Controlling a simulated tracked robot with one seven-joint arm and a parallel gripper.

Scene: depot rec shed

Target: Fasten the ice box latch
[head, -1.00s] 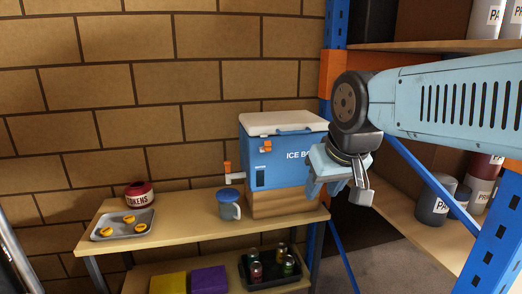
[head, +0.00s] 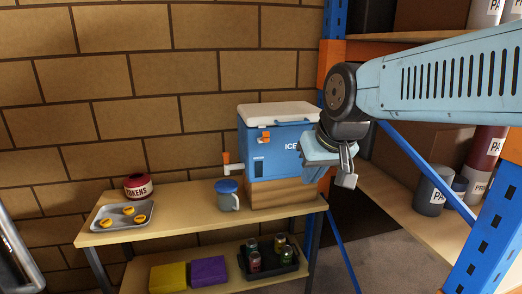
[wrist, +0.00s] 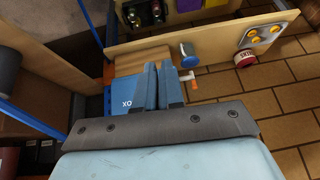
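The blue ice box (head: 261,165) stands on a wooden block on the bench, its white lid (head: 277,112) down. A small orange latch (head: 264,137) sits on its front just below the lid; I cannot tell whether it is fastened. My gripper (head: 328,176) is to the right of the latch, in front of the box's right part, apart from the latch and hiding part of the lettering. In the wrist view, my gripper's fingers (wrist: 159,68) lie close together with nothing seen between them. Behind them is the blue box front (wrist: 122,103); the latch is hidden there.
A tap with an orange lever (head: 226,158) sticks out left of the box. A blue-lidded mug (head: 228,196) stands before it. A tokens tin (head: 138,187) and a grey tray (head: 104,223) are farther left. Blue and orange shelving (head: 332,90) stands close on the right.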

